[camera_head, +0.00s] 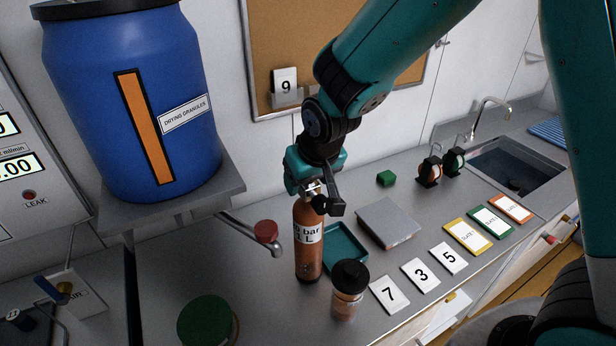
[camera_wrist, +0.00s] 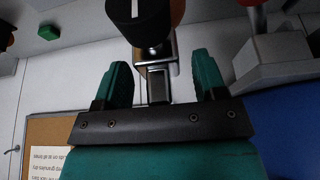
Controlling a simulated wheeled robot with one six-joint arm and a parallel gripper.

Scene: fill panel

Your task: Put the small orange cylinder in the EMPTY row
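The small orange cylinder (camera_head: 309,262), with a white label reading "bar" and "1 L", stands upright on the grey counter. My gripper (camera_head: 316,196) is right at its top and hides part of its fitting. In the wrist view my gripper's two teal fingers (camera_wrist: 162,82) are apart, with a silver metal piece (camera_wrist: 157,88) between them and gaps on both sides. A black knob (camera_wrist: 142,22) with a white mark sits just beyond. No label reading EMPTY is legible.
A black-lidded jar (camera_head: 347,303) stands close at the cylinder's right front. A teal tray (camera_head: 345,258) lies behind it, and a red-knobbed lever (camera_head: 266,231) stands left.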

